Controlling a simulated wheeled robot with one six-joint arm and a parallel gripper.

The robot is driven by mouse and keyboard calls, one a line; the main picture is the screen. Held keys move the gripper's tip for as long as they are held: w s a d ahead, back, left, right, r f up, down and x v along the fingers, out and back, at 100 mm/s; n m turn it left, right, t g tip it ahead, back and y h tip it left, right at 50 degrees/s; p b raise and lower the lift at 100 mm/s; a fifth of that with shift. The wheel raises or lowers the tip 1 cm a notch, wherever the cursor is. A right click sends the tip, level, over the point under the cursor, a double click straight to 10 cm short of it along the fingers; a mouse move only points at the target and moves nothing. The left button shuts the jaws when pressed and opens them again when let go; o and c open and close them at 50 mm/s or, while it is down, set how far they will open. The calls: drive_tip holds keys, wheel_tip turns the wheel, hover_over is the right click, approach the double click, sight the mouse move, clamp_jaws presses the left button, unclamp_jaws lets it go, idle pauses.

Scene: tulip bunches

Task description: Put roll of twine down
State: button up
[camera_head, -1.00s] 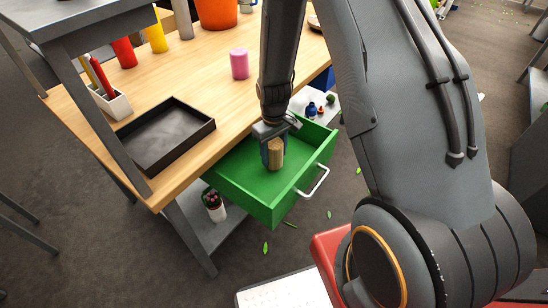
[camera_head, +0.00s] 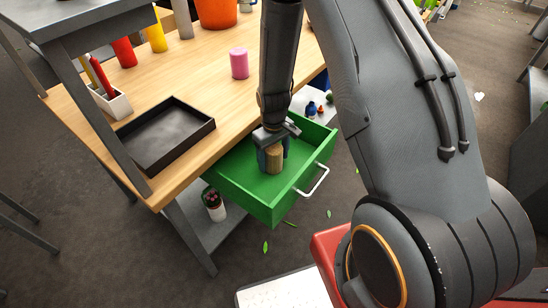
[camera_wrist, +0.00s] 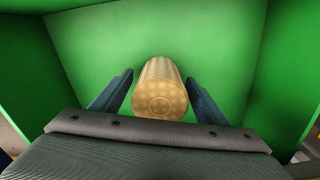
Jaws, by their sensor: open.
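The roll of twine (camera_head: 274,157) is a tan cylinder inside the open green drawer (camera_head: 258,208). In the wrist view the roll of twine (camera_wrist: 160,88) stands against the green drawer floor (camera_wrist: 222,50). My gripper (camera_head: 273,158) reaches down into the drawer around the roll. In the wrist view my gripper (camera_wrist: 158,97) is open, with one blue finger on each side of the roll and a visible gap to each. The roll's underside is hidden, but it appears to rest on the drawer floor.
The drawer's walls rise close around my gripper, with a white handle (camera_head: 313,181) at its front. A black tray (camera_head: 164,137), a pink cylinder (camera_head: 239,64) and a pen holder (camera_head: 106,104) stand on the wooden table (camera_head: 205,82). The rest of the drawer looks empty.

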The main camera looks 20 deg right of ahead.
wheel_tip(320, 180, up, 12)
drive_tip(key=shift+r+b, duration=0.1)
drive_tip(key=shift+b, duration=0.55)
drive_tip(key=s+r+m, duration=0.2)
drive_tip(key=s+r, duration=0.4)
drive_tip(key=s, duration=0.3)
drive_tip(key=s+r+m, duration=0.2)
drive_tip(key=s+r, duration=0.4)
drive_tip(key=s, duration=0.3)
drive_tip(key=shift+d+r, duration=0.25)
drive_tip(key=shift+r, duration=0.1)
